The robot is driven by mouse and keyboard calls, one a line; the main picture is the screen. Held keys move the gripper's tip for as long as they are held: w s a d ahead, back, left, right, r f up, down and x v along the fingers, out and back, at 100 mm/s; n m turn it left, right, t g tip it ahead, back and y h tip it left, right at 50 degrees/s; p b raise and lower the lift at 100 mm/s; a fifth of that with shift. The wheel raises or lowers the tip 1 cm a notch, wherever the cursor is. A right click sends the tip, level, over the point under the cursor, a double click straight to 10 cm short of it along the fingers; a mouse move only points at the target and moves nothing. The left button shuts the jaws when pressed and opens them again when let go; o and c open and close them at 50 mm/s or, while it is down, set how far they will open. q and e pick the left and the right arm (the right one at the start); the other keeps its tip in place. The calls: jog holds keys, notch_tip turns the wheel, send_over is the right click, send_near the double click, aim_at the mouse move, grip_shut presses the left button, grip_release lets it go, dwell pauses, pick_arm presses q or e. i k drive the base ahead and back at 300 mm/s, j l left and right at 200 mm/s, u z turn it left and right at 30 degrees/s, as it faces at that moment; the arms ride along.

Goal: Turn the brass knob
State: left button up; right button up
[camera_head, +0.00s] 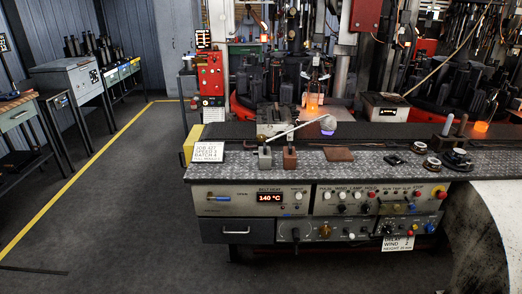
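A round brass-coloured knob (325,231) sits on the lower grey control panel (345,222) at the front of the workbench, right of a dark drawer. Small dark knobs and toggles flank it on the same panel. Nothing covers it. The direction it is turned to is too small to tell. Neither of my grippers shows in the head view.
A red button (441,194) and a hanging paper card (397,243) are at the right. A large pale rounded surface (495,225) fills the lower right. Floor at left is open.

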aim_at(260, 138)
jog(key=i+z, duration=0.1)
jog(key=i, duration=0.4)
jog(key=i+j+z, duration=0.1)
jog(key=i, duration=0.4)
jog(key=i+j+z, duration=0.1)
jog(key=i, duration=0.4)
jog(key=i+j+z, duration=0.1)
jog(key=i, duration=0.35)
jog(key=j, duration=0.05)
